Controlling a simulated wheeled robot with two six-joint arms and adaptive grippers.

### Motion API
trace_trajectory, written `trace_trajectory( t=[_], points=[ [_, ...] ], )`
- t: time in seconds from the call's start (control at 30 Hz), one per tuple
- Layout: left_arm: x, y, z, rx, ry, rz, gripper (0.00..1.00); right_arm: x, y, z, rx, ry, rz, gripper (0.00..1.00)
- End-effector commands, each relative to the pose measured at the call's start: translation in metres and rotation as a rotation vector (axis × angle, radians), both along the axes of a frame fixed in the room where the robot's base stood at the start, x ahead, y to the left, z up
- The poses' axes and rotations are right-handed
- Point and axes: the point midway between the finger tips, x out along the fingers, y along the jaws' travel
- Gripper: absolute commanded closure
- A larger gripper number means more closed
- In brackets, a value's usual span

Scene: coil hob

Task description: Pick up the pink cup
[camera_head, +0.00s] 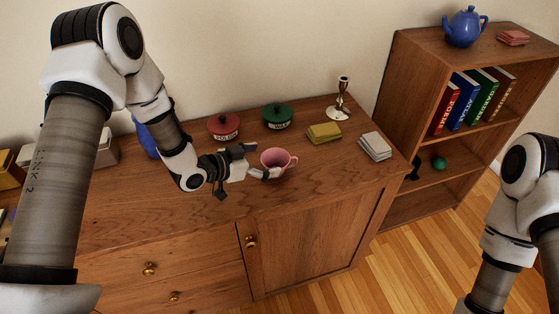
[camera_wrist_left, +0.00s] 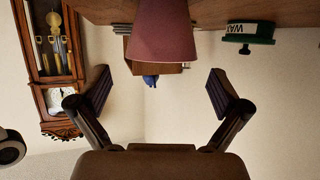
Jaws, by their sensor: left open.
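My left gripper (camera_head: 258,161) is open at the cup's left side. One finger reaches the cup's near lower side and the other is at its far left. In the left wrist view, which is upside down, the cup (camera_wrist_left: 163,35) shows ahead, centred between the spread fingers of my gripper (camera_wrist_left: 160,82). I cannot tell whether a finger touches it. My right gripper is out of view; only my right arm shows.
A red lidded pot (camera_head: 223,127) and a green one (camera_head: 277,116) stand behind the cup. A candlestick (camera_head: 341,98), a yellow stack (camera_head: 324,133) and a white stack (camera_head: 375,146) are to the right. The cabinet top (camera_head: 300,190) in front is clear. A bookcase (camera_head: 398,85) stands at right.

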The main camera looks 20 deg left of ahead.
Motion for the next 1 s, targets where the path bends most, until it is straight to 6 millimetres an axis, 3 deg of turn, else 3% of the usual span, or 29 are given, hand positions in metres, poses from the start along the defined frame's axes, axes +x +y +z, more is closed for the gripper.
trace_trajectory(
  t=[0.23,0.47,0.63,1.0],
  points=[
    [0.028,-0.025,-0.015,0.001,0.001,-0.002,0.0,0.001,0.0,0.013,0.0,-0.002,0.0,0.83],
    [0.032,-0.027,-0.018,-0.001,0.001,0.0,0.0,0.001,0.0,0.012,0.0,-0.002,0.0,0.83],
    [0.031,-0.027,-0.018,-0.001,0.001,0.0,0.57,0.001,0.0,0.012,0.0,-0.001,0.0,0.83],
    [0.031,-0.027,-0.017,0.001,0.002,0.0,0.58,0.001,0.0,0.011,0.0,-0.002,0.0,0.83]
  ],
)
